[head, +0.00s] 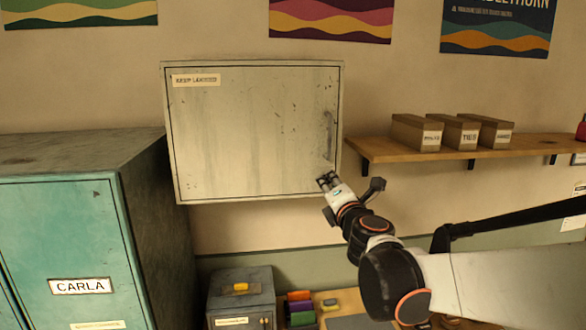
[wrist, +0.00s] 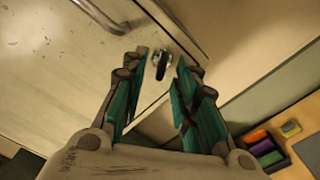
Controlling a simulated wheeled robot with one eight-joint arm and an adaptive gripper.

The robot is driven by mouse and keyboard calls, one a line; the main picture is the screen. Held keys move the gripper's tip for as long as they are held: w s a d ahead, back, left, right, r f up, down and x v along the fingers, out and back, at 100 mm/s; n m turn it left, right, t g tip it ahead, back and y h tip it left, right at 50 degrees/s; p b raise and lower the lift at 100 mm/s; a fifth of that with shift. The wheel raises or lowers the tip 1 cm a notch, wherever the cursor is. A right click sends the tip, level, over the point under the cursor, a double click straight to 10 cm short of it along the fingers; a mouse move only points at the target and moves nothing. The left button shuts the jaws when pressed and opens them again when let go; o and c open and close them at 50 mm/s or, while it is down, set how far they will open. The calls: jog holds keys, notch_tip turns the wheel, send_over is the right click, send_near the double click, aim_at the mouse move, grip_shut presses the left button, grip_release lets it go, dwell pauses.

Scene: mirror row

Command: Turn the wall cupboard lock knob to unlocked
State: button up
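The pale, scratched wall cupboard (head: 250,135) hangs shut on the wall in the head view. Its lock knob (wrist: 160,61) shows in the wrist view as a dark bar on a small silvery round base, near the door's edge and below the bar handle (wrist: 98,13). The knob's bar points roughly up and down in that picture; I cannot read any lock marking. My gripper (wrist: 161,80) is open, its teal-padded fingers on either side of the knob in the picture. I cannot tell if they touch it. In the head view my gripper (head: 327,181) covers the knob at the door's lower right corner.
A wooden shelf (head: 390,152) with labelled boxes (head: 417,133) is right of the cupboard. A teal cabinet (head: 62,235) stands at the left. Below are a grey box (head: 240,300) and coloured items (head: 300,308) on a table. The wall beneath the cupboard is bare.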

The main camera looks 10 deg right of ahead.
jog(key=shift+w, duration=1.1)
jog(key=shift+w+f, duration=0.1)
grip_shut()
jog(key=shift+m, duration=0.3)
jog(key=shift+s+a+m+b, duration=0.15)
jog(key=shift+m+b, duration=0.2)
jog(key=shift+m, duration=0.95)
jog(key=shift+s+m+b, duration=0.1)
jog(key=shift+m+b, duration=0.25)
jog(key=shift+m, duration=0.95)
jog(key=shift+r, duration=0.2)
